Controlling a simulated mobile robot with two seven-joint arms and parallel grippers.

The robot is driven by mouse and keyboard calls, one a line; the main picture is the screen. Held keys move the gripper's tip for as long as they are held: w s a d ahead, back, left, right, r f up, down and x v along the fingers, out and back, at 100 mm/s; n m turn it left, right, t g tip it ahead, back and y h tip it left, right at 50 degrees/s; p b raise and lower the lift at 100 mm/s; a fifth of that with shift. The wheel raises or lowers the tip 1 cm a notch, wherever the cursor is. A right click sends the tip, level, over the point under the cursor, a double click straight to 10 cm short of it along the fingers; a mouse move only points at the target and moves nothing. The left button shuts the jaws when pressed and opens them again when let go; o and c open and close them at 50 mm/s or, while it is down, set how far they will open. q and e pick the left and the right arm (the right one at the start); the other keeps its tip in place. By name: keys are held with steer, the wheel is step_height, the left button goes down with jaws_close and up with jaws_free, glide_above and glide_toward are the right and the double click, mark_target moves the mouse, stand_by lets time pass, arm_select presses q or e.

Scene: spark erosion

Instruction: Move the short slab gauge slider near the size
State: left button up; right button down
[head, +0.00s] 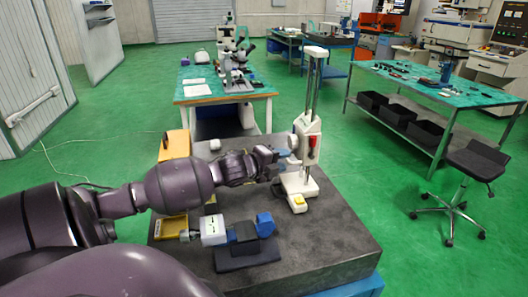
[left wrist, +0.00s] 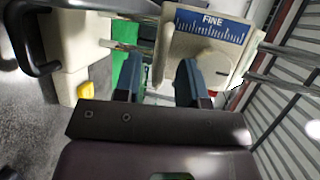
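A white slab gauge (head: 296,187) stands upright on the dark granite slab, with twin metal columns and a white cap. Its white slider (head: 314,141) has a red part and sits low on the columns. In the left wrist view the slider (left wrist: 209,52) fills the upper middle and bears a blue scale marked "FINE". My left gripper (head: 287,152) reaches the slider from the left. Its two dark fingers (left wrist: 160,72) are apart, with a gap between them. They overlap the slider's lower edge in the picture; I cannot tell whether they touch it. My right gripper is out of view.
On the granite slab (head: 340,245), a white and blue device (head: 214,230) sits at the front beside a dark block. A yellow piece (head: 171,227) and an orange block (head: 176,145) are at the left. A green-topped bench (head: 440,85) and a black stool (head: 476,163) stand to the right.

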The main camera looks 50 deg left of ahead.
arm_select(q)
steer(key=v, duration=0.9)
steer(key=shift+s, duration=0.2)
steer(key=shift+r, duration=0.1)
